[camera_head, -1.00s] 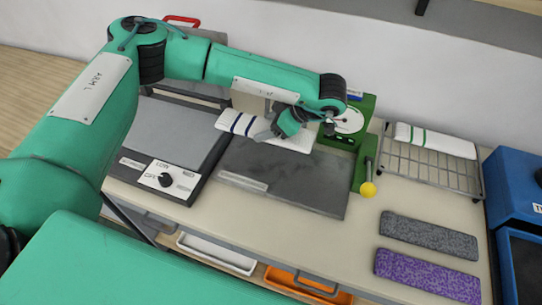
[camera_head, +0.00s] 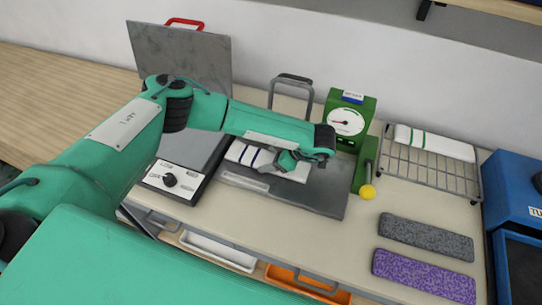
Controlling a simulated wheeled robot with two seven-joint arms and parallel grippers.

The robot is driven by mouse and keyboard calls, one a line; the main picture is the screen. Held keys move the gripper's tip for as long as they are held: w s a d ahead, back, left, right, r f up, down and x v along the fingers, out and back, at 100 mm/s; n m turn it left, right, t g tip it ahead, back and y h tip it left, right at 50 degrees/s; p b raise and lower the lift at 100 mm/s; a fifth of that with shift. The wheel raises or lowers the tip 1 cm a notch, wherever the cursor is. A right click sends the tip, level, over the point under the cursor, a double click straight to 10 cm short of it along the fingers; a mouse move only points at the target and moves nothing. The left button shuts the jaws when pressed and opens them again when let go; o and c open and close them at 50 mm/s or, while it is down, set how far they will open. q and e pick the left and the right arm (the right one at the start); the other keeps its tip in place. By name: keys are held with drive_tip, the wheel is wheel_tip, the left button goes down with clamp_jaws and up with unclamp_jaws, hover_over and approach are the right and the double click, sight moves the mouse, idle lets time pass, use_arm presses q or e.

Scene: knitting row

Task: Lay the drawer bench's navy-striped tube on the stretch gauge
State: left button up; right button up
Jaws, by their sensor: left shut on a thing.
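The navy-striped tube (camera_head: 240,153) is a white flat knit piece with dark blue stripes near its left end. My left gripper (camera_head: 275,164) is shut on its middle from above. The tube is over the left back part of a dark grey plate (camera_head: 318,194); I cannot tell whether it touches. The green dial unit (camera_head: 345,119), with a white round dial and a yellow-knobbed lever (camera_head: 367,191), stands at the plate's right back and looks like the stretch gauge. My left forearm hides part of the tube's back edge. My right gripper is out of view.
A press with raised grey lid (camera_head: 185,50) and a control knob (camera_head: 169,180) stands left. A wire rack (camera_head: 428,171) with a green-striped white tube (camera_head: 434,143) is at right. Grey (camera_head: 428,237) and purple (camera_head: 424,276) pieces lie in front. Blue bins (camera_head: 510,200) stand far right.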

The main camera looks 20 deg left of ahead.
use_arm(q)
drive_tip(key=shift+f, duration=0.15)
drive_tip(key=o, duration=1)
drive_tip(key=shift+r, duration=0.2)
drive_tip(key=b+v, duration=0.3)
drive_tip(key=v, duration=0.8)
drive_tip(key=shift+d+r, duration=0.35)
